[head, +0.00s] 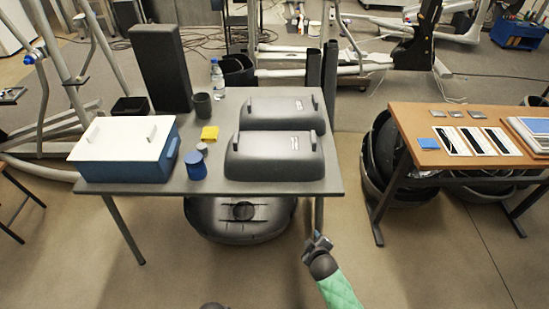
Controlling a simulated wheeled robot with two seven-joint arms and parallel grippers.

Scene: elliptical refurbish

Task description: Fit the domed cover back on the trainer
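Two dark grey moulded covers with rounded edges and small upright tabs lie on the grey table, a rear one (275,112) and a front one (272,156). A round, dark, domed shell (238,218) lies on the floor under the table, partly hidden by the tabletop. I cannot tell which is the trainer's cover. Grey trainer frames stand on the left (62,75) and at the back (300,68). My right gripper (317,241) is in front of the table's right front leg, holding nothing visible; its fingers are too small to read. My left gripper is out of view.
The grey table (225,105) also holds a blue box with white lid (122,140), a dark tower (161,68), a bottle (217,80), cups and a yellow cloth (210,133). A wooden table (410,120) stands right, dark round shells beneath. Floor between tables is open.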

